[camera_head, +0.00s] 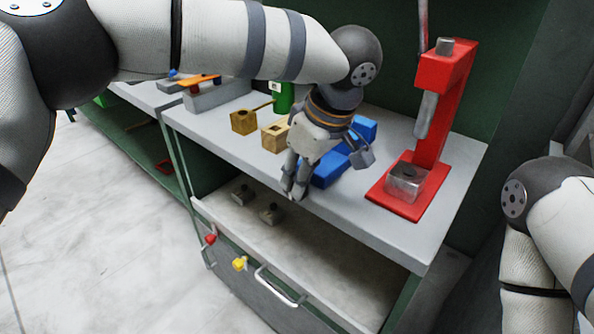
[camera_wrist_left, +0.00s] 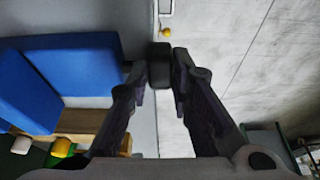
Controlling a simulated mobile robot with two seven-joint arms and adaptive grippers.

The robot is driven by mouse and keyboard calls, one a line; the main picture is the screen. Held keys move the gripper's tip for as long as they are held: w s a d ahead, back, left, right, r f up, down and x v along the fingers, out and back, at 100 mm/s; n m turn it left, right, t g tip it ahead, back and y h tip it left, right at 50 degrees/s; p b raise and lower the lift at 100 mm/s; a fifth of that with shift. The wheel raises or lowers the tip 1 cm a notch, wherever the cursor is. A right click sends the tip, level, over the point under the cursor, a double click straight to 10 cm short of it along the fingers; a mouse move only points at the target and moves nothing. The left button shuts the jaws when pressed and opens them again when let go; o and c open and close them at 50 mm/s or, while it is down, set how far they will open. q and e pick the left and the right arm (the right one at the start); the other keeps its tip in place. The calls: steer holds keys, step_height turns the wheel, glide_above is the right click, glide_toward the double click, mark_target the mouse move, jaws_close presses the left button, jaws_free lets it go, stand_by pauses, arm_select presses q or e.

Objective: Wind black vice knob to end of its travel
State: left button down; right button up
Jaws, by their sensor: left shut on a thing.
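The blue vice (camera_head: 331,169) sits on the grey bench top near its front edge, and its blue body fills the upper left of the left wrist view (camera_wrist_left: 75,65). The black knob (camera_wrist_left: 160,65) shows in the left wrist view between the fingertips, beside the vice. My left gripper (camera_head: 294,188) reaches down at the front edge of the bench and is shut on this knob; the fingers also show in the left wrist view (camera_wrist_left: 160,82). In the head view the fingers hide the knob. My right gripper is out of view; only part of that arm shows at the right.
A red press (camera_head: 433,130) with a metal block (camera_head: 405,182) on its base stands to the right of the vice. Wooden blocks (camera_head: 243,122) and a green object (camera_head: 283,98) are to the left. Below is a shelf (camera_head: 325,240) with small grey parts.

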arm_select(q)
steer(key=shift+s+d+f+t+y+p, duration=0.1)
steer(key=shift+s+d+t+y+p, duration=0.1)
steer(key=shift+t+y, duration=0.35)
steer(key=shift+s+d+f+t+y+p, duration=0.15)
steer(key=shift+t+y, duration=0.2)
steer(key=shift+y, duration=0.4)
steer(key=shift+w, duration=0.1)
steer(key=c, duration=1.7)
jaws_free()
steer(key=v, duration=1.2)
steer(key=shift+f, duration=0.1)
